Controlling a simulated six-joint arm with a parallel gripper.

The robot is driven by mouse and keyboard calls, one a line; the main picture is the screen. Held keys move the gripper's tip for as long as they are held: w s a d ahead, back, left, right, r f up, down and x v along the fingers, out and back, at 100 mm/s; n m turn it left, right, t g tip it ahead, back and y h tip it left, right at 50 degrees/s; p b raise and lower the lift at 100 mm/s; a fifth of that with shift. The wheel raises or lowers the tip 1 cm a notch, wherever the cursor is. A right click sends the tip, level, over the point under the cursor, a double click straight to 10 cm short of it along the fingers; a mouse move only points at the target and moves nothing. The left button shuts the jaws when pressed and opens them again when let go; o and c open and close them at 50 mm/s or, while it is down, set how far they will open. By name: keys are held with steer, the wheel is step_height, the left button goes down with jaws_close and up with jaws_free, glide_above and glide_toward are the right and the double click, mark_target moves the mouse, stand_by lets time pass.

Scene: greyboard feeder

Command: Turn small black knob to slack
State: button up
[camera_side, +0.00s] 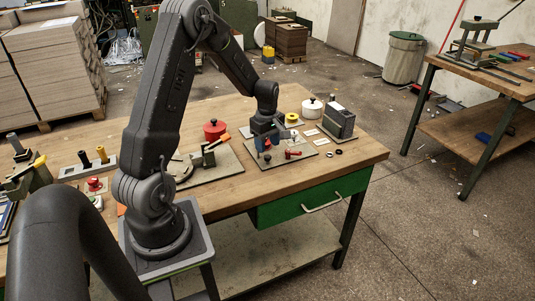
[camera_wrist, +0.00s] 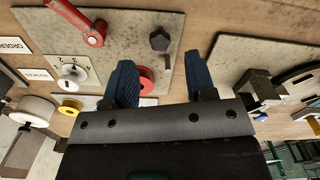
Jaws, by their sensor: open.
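In the wrist view a small black knob (camera_wrist: 160,39) stands on a grey plate (camera_wrist: 190,18), with a pointed or angular end showing. In the side view my gripper (camera_side: 264,148) is over the left part of the plate (camera_side: 283,160). The knob is too small and dark there to read its setting. No slack mark is legible.
Beside the knob are a red button (camera_wrist: 147,82), a red lever (camera_wrist: 88,25) and a white numbered dial (camera_wrist: 72,70). A second plate (camera_wrist: 235,50) with a clamp-like device is to the right. A red pot (camera_side: 214,131) and white pot (camera_side: 311,108) stand on the bench.

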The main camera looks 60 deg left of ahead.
mark_target(268, 156)
steer(key=shift+f, duration=2.25)
steer(key=c, duration=0.9)
